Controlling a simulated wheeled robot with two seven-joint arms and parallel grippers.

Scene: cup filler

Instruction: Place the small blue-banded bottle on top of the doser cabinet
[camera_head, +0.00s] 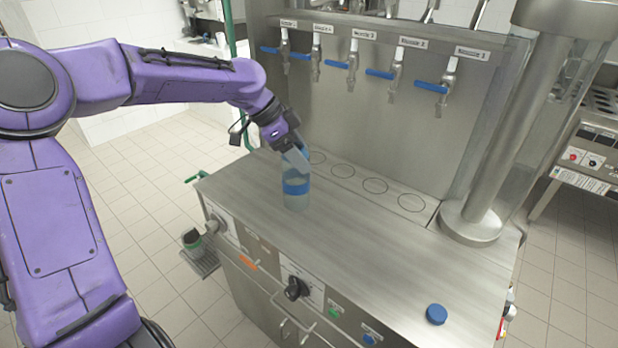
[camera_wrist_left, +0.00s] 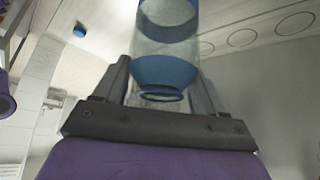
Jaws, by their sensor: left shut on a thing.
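The small blue-banded bottle (camera_head: 296,193) is clear with a blue band around its middle. It is upright at the left part of the steel top of the doser cabinet (camera_head: 345,240). Its base appears to be at the surface, but I cannot tell whether it touches. My left gripper (camera_head: 293,151) is shut on the bottle's upper end from above and behind. In the left wrist view the bottle (camera_wrist_left: 165,50) stands between the two fingers (camera_wrist_left: 160,90), its blue neck end towards the palm. My right gripper is not in view.
Several taps with blue handles (camera_head: 352,62) hang on the back panel above circles marked on the top. A blue cap (camera_head: 436,314) lies at the front right. A steel column (camera_head: 505,130) stands at the right. The middle of the top is clear.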

